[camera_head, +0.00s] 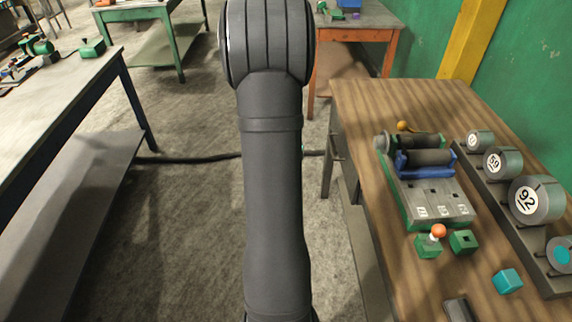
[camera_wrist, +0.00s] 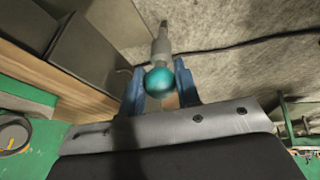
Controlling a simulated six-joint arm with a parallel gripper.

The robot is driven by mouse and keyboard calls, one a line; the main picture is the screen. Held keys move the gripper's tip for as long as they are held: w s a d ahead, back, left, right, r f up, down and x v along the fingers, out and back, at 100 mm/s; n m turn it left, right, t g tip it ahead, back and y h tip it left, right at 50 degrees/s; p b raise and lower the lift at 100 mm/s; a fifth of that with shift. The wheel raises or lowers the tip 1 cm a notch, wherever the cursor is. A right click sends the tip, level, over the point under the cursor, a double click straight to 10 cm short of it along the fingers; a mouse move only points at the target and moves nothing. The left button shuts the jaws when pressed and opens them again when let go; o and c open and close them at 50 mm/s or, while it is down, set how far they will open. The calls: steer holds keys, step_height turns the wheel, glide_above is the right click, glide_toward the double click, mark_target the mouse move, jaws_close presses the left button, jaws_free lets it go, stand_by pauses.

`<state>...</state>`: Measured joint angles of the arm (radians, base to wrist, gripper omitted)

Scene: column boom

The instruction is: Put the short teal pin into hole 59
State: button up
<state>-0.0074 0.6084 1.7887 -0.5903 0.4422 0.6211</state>
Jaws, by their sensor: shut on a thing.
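In the wrist view my gripper (camera_wrist: 159,68) has its two blue fingers closed on the short teal pin (camera_wrist: 160,81). The pin's round teal head faces the camera and its grey shank points away, toward the top of the picture. The pin is in the air, with grey floor behind it. In the head view my own arm hides the gripper. A green-based fixture with a grey plate (camera_head: 436,196) stands on the wooden table at right. The plate has small dark holes with white labels, too small to read. A grey drum labelled 59 (camera_head: 497,162) stands to its right.
The wooden table (camera_head: 365,100) has clear room at its far left. Near the fixture are an orange-headed pin in a green block (camera_head: 428,247), an empty green block (camera_head: 463,242) and a teal cube (camera_head: 507,281). Other numbered drums line the right rack. A green wall stands behind.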

steer(key=s+d+r+m+g+h, duration=0.1)
steer(key=s+d+r+m, duration=0.35)
steer(key=d, duration=0.85)
steer(key=s+d+r+m+g, duration=0.1)
steer(key=s+d+r+m, duration=0.1)
steer(key=s+d+r, duration=0.8)
steer(key=s+d+r+m+g+h, duration=0.1)
steer(key=s+d+r+m, duration=0.15)
steer(key=d, duration=1.35)
steer(key=shift+w+d+f, duration=0.1)
steer(key=shift+f, duration=1.2)
steer(key=shift+w+d+f, duration=0.1)
steer(key=shift+f, duration=1.15)
steer(key=shift+f, duration=0.4)
steer(key=shift+f, duration=0.35)
steer(key=shift+f, duration=0.35)
steer(key=shift+f, duration=0.35)
steer(key=shift+f, duration=0.15)
